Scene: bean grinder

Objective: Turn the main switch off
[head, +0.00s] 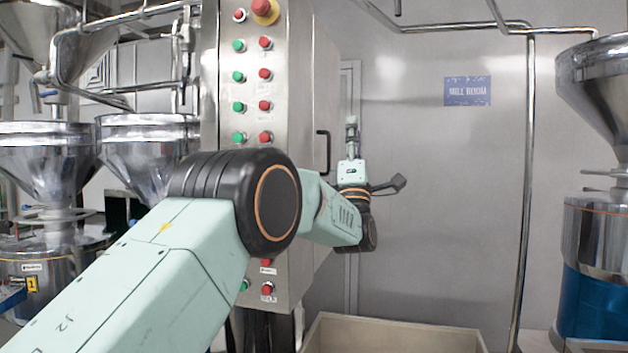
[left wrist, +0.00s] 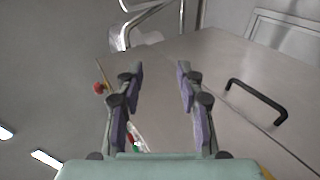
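A steel control cabinet (head: 318,70) stands upright left of centre in the head view. A red knob on a yellow base (head: 266,10) sits at the top of its front, cut by the picture's edge. I cannot tell for sure whether it is the main switch, nor its setting. A red knob (left wrist: 99,88) also shows at the cabinet edge in the left wrist view. My left gripper (head: 352,126) points upward beside the cabinet's right side. In the left wrist view its fingers (left wrist: 160,70) are apart with nothing between them. My right gripper is not in view.
Red and green buttons (head: 264,73) run down the cabinet front. A black door handle (head: 325,150) sticks out of its right side, close to my left gripper. Steel hoppers (head: 150,140) stand at left. An open bin (head: 390,325) is below. A grey wall lies behind.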

